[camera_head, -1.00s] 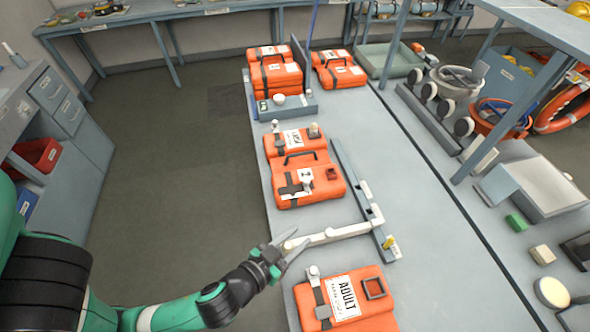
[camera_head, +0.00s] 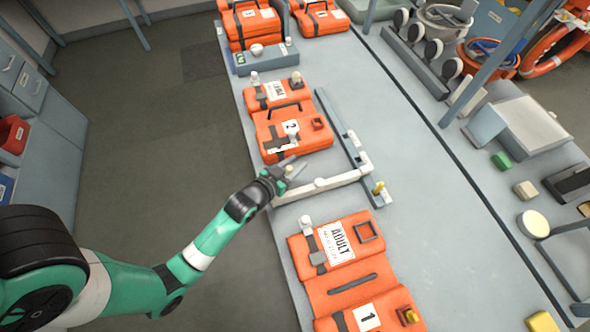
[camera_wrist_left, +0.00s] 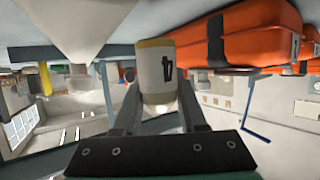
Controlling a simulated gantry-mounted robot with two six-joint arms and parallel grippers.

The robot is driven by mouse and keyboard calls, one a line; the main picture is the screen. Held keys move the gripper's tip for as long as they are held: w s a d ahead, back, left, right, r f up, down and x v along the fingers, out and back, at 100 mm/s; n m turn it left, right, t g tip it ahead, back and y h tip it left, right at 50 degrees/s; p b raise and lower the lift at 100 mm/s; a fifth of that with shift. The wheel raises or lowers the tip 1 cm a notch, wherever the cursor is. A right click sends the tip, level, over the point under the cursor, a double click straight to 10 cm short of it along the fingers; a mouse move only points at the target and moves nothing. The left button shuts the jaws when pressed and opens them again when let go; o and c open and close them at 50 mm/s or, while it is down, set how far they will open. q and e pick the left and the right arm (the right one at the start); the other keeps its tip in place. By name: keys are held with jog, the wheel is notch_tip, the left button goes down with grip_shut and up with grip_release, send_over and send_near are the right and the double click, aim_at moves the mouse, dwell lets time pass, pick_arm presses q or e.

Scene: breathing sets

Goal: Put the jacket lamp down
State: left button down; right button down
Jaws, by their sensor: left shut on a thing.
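My left gripper (camera_head: 296,166) is shut on the jacket lamp, a small pale cylinder (camera_wrist_left: 157,72) with a yellowish rim and a dark marking, best seen between the fingers in the left wrist view. In the head view the gripper is just in front of the orange jacket marked 2 (camera_head: 291,138), near the left part of a white bar (camera_head: 320,186). Whether the lamp touches anything below is hidden. An orange jacket also shows close by in the left wrist view (camera_wrist_left: 235,42). My right gripper is not in view.
A grey rail (camera_head: 342,140) runs beside jacket 2, with a yellow-topped piece (camera_head: 378,187) near its front end. An orange jacket marked ADULT (camera_head: 336,242) lies nearer. The grey bench (camera_head: 430,215) is clear right of the rail.

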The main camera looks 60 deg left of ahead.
pick_arm(q)
jog(key=shift+w+a+f, duration=0.1)
jog(key=shift+a+f, duration=0.05)
jog(key=shift+f, duration=0.15)
jog(key=shift+w+a+f+b, duration=0.1)
jog(key=shift+f+b, duration=0.55)
jog(key=shift+f, duration=0.9)
jog(key=shift+f, duration=0.25)
jog(key=shift+c, duration=2.3)
grip_release()
jog(key=shift+r, duration=0.1)
